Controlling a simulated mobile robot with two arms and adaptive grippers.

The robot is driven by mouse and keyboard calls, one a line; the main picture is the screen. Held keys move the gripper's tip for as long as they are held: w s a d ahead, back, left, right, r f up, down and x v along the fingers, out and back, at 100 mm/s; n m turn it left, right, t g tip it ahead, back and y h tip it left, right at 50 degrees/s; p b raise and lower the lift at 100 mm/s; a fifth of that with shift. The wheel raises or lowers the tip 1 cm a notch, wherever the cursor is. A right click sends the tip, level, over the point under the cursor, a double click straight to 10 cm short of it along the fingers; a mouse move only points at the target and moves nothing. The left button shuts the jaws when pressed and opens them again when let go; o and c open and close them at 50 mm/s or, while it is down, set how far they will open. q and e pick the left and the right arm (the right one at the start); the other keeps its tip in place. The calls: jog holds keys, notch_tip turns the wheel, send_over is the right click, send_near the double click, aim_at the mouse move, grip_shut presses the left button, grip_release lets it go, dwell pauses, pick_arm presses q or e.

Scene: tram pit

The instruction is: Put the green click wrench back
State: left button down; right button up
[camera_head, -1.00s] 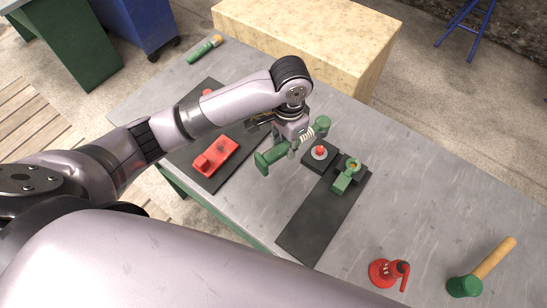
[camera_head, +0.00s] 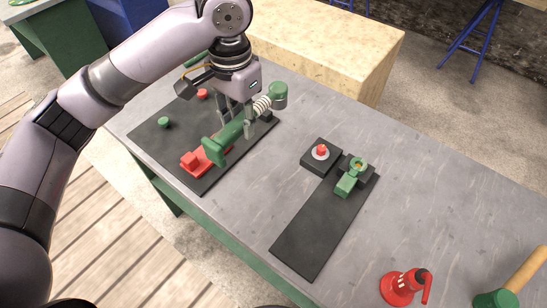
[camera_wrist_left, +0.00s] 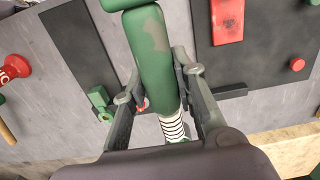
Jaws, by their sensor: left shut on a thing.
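The green click wrench (camera_head: 229,136), with a coiled white spring section near one end, is held by my left gripper (camera_head: 237,118). It is tilted over the dark mat at the left of the table, partly in front of the red block (camera_head: 192,160). In the left wrist view the green wrench (camera_wrist_left: 153,50) lies between the two fingers of the gripper (camera_wrist_left: 158,88). Whether the wrench touches the mat or the block cannot be told. My right gripper is not in view.
The left dark mat (camera_head: 180,142) also bears a green knob (camera_head: 164,123) and a red knob (camera_head: 203,94). A second dark mat (camera_head: 315,235) bears a green fixture (camera_head: 348,182), beside a black red-button box (camera_head: 320,152). A red tool (camera_head: 398,289) and green mallet (camera_head: 493,300) lie right.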

pick_arm(q)
notch_tip(320, 180, down, 16)
jog(key=shift+r+p, duration=0.1)
jog(key=shift+p, duration=0.6)
notch_tip(320, 180, down, 3)
jog(key=shift+r+p, duration=0.1)
jog(key=shift+p, duration=0.95)
jog(key=shift+f, duration=0.5)
jog(key=c, duration=1.3)
grip_release()
